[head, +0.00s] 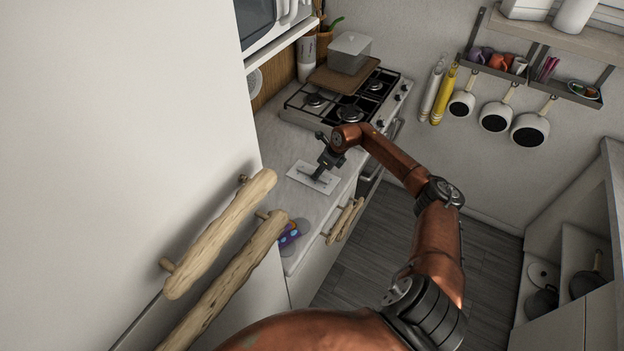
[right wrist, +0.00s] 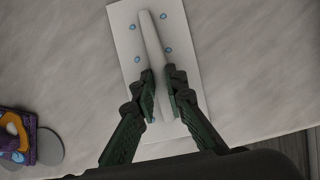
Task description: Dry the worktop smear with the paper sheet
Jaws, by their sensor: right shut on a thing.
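The paper sheet (head: 301,169) is a white rectangle lying flat on the worktop (head: 276,150), in front of the stove. In the right wrist view the sheet (right wrist: 128,48) has light blue spots and a raised white ridge along its middle. My right gripper (head: 317,179) is over the sheet. In the right wrist view its fingers (right wrist: 161,88) are closed on the ridge from both sides. Flat grey rounded patches (right wrist: 48,147) lie on the worktop left of the sheet; I cannot tell if they are the smear. The worktop under the sheet is hidden. My left gripper is out of view.
A purple, orange and blue item (right wrist: 18,135) lies beside the grey patches. A gas stove (head: 318,102) with a board and a grey box (head: 349,53) is behind. A tall white cabinet front with driftwood handles (head: 222,232) stands at left. The worktop's front edge is close.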

